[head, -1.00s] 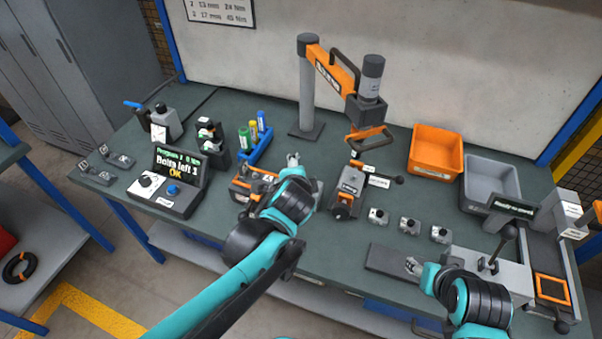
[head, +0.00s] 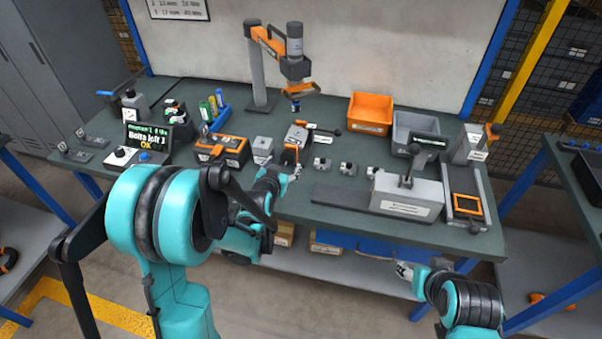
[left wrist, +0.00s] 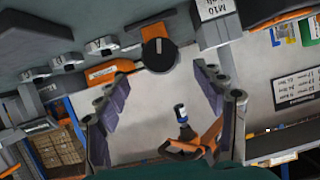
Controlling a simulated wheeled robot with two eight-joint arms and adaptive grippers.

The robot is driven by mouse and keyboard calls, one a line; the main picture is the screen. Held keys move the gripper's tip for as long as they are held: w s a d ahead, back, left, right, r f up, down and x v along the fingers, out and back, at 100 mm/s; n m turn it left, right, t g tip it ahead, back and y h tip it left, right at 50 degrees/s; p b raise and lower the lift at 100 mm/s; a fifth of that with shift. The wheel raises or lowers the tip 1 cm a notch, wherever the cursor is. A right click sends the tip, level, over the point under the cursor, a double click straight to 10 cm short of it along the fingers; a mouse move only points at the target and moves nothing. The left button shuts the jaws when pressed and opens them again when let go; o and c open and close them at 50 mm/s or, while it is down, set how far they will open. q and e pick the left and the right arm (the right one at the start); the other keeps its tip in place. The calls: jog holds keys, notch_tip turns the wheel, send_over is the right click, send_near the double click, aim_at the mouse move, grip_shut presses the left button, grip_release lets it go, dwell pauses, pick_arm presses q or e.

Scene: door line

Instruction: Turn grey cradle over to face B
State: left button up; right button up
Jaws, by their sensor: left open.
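A small grey block with a white label (head: 262,148), which looks like the grey cradle, stands on the bench between an orange-and-black box and an orange clamp unit. It also shows at the top of the left wrist view (left wrist: 216,30), where its label is partly cut off. I cannot read which face is up. My left gripper (head: 292,174) is near the bench's front edge, in front of and right of the block, apart from it. In the left wrist view its fingers (left wrist: 162,78) are wide apart and empty. My right gripper (head: 404,270) is low at the front; its opening is unclear.
The orange-and-black box (head: 222,152) and orange clamp unit (head: 296,134) flank the block. Several small grey blocks (head: 347,168) lie to the right. A tool (head: 295,70) hangs from an arm above the bench. Orange (head: 370,112) and grey (head: 412,122) bins stand behind.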

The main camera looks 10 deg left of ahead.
aim_at(287, 159)
pick_arm(q)
jog(key=shift+w+a+f, duration=0.1)
jog(key=shift+w+f, duration=0.2)
jog(key=shift+w, duration=0.05)
jog(key=b+x, duration=0.2)
jog(key=x, duration=0.5)
jog(key=shift+w+f, duration=0.1)
jog(key=c, duration=1.2)
